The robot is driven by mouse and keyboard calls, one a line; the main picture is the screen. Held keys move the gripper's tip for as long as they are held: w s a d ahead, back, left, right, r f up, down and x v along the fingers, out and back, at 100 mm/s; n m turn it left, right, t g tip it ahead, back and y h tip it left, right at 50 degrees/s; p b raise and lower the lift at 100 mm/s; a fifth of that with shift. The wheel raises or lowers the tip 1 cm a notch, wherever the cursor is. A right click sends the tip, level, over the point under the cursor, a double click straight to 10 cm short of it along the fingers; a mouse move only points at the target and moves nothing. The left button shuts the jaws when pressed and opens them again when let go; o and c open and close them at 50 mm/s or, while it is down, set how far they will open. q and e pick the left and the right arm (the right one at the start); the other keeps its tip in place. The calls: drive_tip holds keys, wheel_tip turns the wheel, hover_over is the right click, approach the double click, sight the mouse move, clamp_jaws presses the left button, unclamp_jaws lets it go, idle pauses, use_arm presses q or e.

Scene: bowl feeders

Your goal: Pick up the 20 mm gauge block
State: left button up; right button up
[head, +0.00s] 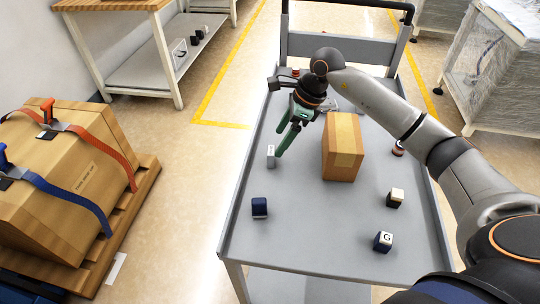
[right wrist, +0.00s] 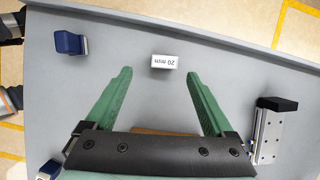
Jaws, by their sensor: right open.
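The 20 mm gauge block (right wrist: 164,62) is a small pale block on the grey cart top. Its "20 mm" label appears upside down in the right wrist view. In the head view the block (head: 271,156) stands just left of the green fingertips. My right gripper (head: 279,146) points down at the cart, with its green fingers apart and nothing between them. In the right wrist view the block lies just beyond the fingertips (right wrist: 158,73), roughly centred between them, with no contact visible. My left gripper is not in view.
A brown carton (head: 343,147) stands right of the gripper on the cart (head: 310,225). A blue block (head: 260,208), a cream-topped cube (head: 395,198) and a "G" cube (head: 383,241) sit nearer. A metal slide with a black end (right wrist: 268,130) is beside the right finger.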

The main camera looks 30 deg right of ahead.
sight(273, 150)
drive_tip(key=x, duration=0.7)
drive_tip(key=shift+w+d+f, duration=0.1)
drive_tip(key=shift+w+f, duration=0.25)
drive_tip(key=shift+f, duration=0.05)
clamp_jaws()
idle(0.3)
